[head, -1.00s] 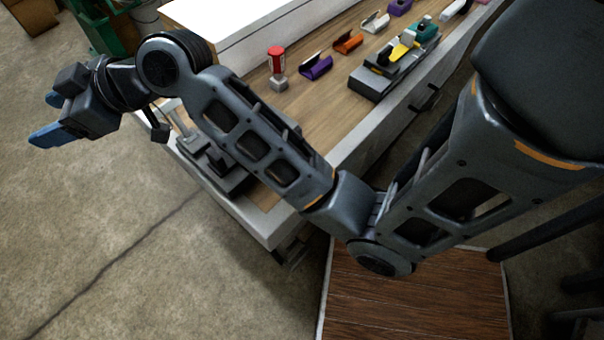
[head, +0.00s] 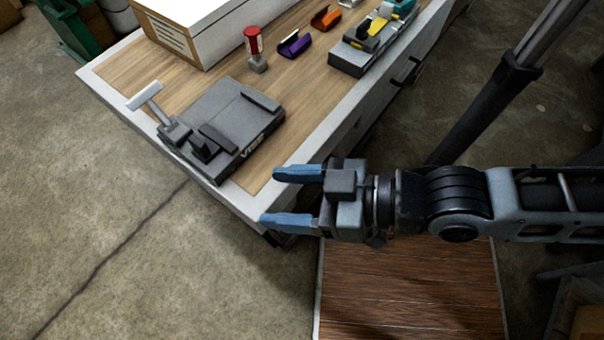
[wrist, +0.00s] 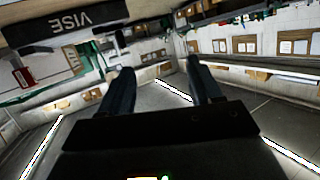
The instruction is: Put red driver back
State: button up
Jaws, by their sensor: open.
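A red cylinder with a pale label (head: 253,40) stands upright on a small grey block (head: 257,65) on the workbench. It may be the red driver, but its shape is not clear. A dark holder (head: 345,60) to its right carries yellow (head: 378,25) and teal (head: 402,8) tool pieces; its far end is cut off by the frame. My gripper (head: 270,197) is open and empty, its blue fingers pointing left by the bench's near edge, well short of the red cylinder. In the wrist view nothing is between the fingers (wrist: 163,88).
A grey vise (head: 225,115) with a pale T-handle sits on the bench's near left corner. Purple (head: 295,43) and orange (head: 326,18) cradles stand between the red cylinder and the holder. A white box (head: 205,35) is at the back. Open wood lies around the red cylinder's front.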

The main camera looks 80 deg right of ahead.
jog(key=shift+n+y, duration=0.5)
jog(key=shift+n, duration=0.3)
jog(key=s, duration=0.1)
jog(key=s+d+r, duration=0.1)
jog(key=s+r, duration=0.1)
jog(key=s, duration=0.1)
jog(key=shift+d+r, duration=0.1)
jog(key=shift+d, duration=0.15)
